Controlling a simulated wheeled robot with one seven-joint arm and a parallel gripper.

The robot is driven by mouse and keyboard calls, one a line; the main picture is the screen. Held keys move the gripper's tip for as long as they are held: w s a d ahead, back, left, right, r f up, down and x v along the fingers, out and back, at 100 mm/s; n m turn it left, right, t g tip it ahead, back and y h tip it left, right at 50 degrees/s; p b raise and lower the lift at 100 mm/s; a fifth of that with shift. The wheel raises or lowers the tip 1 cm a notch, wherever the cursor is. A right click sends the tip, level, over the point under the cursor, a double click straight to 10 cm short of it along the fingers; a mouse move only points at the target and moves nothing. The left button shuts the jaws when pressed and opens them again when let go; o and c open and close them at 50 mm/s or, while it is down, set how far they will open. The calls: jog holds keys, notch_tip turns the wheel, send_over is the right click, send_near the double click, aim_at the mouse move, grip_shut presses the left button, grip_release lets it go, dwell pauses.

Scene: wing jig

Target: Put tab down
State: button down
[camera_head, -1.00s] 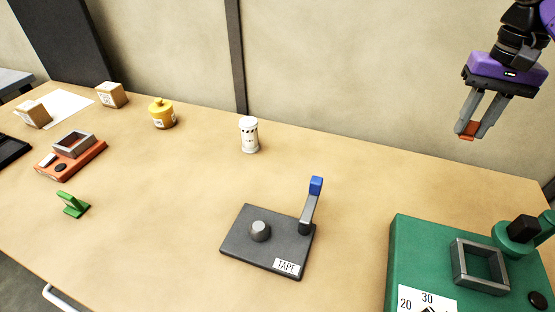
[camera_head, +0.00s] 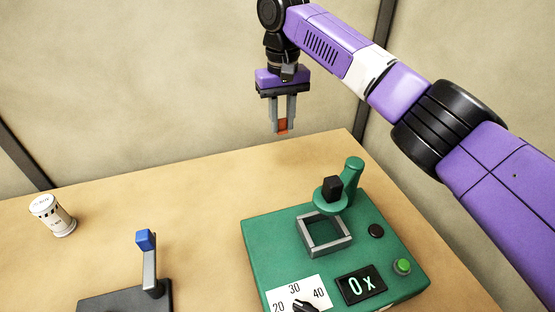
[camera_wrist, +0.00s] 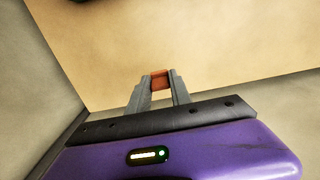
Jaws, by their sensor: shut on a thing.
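My gripper (camera_head: 283,128) is shut on a small orange-red tab (camera_head: 283,124). It holds the tab in the air above the back edge of the table, behind the green machine. In the wrist view the tab (camera_wrist: 159,80) sits between the two grey fingertips, with bare tabletop beyond it. Its lower part between the fingers is partly hidden. The tab touches nothing else that I can see.
The green machine (camera_head: 262,247) stands on the wooden table (camera_head: 190,205) with a square grey frame (camera_head: 324,234), a dial and a "0x" display. A tape base (camera_head: 110,303) with a blue-tipped lever (camera_head: 146,240) and a white canister (camera_head: 52,215) stand left. Tabletop between them is clear.

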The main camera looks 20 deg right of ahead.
aim_at(281, 170)
notch_tip(281, 170, down, 13)
jog(key=shift+r, duration=0.1)
dwell(0.4)
jog(key=c, duration=1.2)
grip_release()
jog(key=shift+o, duration=0.2)
notch_tip(281, 170, up, 12)
